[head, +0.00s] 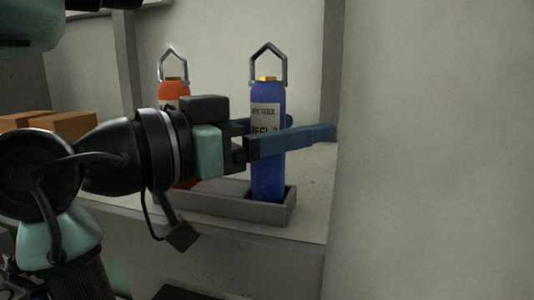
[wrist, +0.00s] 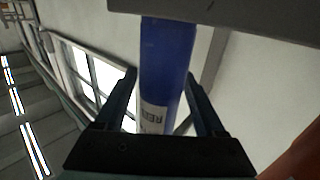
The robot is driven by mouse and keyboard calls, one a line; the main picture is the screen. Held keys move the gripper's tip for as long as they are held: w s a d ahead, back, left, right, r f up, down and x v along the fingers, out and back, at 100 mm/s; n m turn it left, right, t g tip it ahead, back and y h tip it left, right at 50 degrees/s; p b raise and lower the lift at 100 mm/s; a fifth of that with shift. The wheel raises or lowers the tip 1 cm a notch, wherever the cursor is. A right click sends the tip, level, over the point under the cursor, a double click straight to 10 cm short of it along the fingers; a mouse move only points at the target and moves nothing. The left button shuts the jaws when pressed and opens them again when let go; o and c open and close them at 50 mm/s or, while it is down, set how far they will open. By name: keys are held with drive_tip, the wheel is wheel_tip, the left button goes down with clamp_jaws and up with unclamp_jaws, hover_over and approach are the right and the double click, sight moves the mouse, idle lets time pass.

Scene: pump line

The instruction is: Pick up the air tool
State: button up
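The blue air tool (head: 268,171) stands upright in a grey tray (head: 268,208) on the ledge, with a pale label, a yellow top and a grey hanging loop. My gripper (head: 308,130) reaches across it from the left. One finger passes in front of the tool and the other shows partly behind it. In the wrist view the blue body (wrist: 166,65) lies between the two fingers of my gripper (wrist: 160,78). Narrow gaps show beside it, so the fingers look open around it. The tool's lower end sits inside the tray, hidden by its wall.
An orange tool (head: 174,91) with a similar loop stands to the left, largely hidden by my wrist. Brown boxes (head: 62,124) lie further left. A pale wall (head: 430,130) fills the right side, close to my fingertips. The ledge is clear right of the tray.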

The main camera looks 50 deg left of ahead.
clamp_jaws()
idle(1.2)
